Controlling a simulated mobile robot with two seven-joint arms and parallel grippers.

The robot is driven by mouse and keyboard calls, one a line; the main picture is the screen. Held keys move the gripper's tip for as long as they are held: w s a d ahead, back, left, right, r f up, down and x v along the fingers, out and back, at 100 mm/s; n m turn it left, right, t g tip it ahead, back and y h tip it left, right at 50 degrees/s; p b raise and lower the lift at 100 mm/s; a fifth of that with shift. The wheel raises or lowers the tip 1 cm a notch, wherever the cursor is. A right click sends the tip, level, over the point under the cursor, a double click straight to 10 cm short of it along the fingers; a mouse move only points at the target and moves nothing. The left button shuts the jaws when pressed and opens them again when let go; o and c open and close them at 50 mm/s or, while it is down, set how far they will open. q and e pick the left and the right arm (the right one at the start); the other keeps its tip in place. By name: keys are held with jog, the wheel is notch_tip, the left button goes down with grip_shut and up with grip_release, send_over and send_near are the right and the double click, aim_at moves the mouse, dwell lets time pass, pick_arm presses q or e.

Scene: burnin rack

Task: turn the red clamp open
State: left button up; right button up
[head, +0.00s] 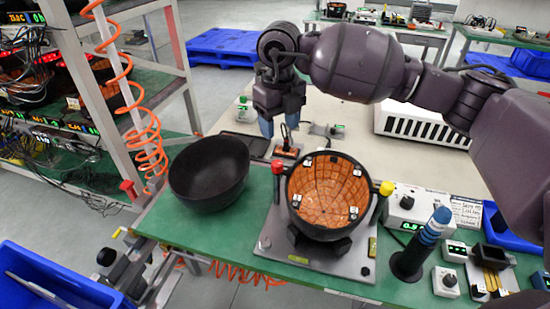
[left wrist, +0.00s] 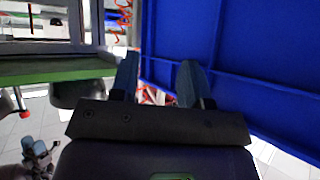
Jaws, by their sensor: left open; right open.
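The red clamp (head: 277,167) is a red-topped post at the left edge of the fixture plate (head: 275,240). Beside it, the fixture holds a dark bowl (head: 298,212) lined with orange tiles. A yellow-topped clamp (head: 386,188) stands at the bowl's right. My right gripper (head: 280,124) is open, pointing down behind the red clamp and apart from it, above a small orange-topped device (head: 287,151). My left gripper (left wrist: 157,70) is open and empty in the left wrist view, in front of a blue panel. It does not show clearly in the head view.
An empty black bowl (head: 209,170) stands left of the fixture. A dark holder with a blue-topped tool (head: 434,228) and small instruments stand at the right. A rack with a coiled orange hose (head: 148,140) rises at the left. A blue bin (head: 50,280) sits below.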

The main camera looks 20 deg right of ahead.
aim_at(277, 163)
notch_tip(277, 163, down, 10)
jog(key=shift+w+a+f+b, duration=0.1)
jog(key=shift+w+a+b, duration=0.05)
jog(key=shift+b, duration=0.15)
jog(key=shift+f, duration=0.45)
pick_arm(q)
jog(key=shift+w+f, duration=0.1)
jog(key=shift+w, duration=0.35)
jog(key=shift+s, duration=0.1)
pick_arm(e)
jog(key=shift+c, duration=0.7)
jog(key=c, duration=0.8)
pick_arm(q)
jog(key=shift+s+f, duration=0.3)
jog(key=shift+s, duration=0.05)
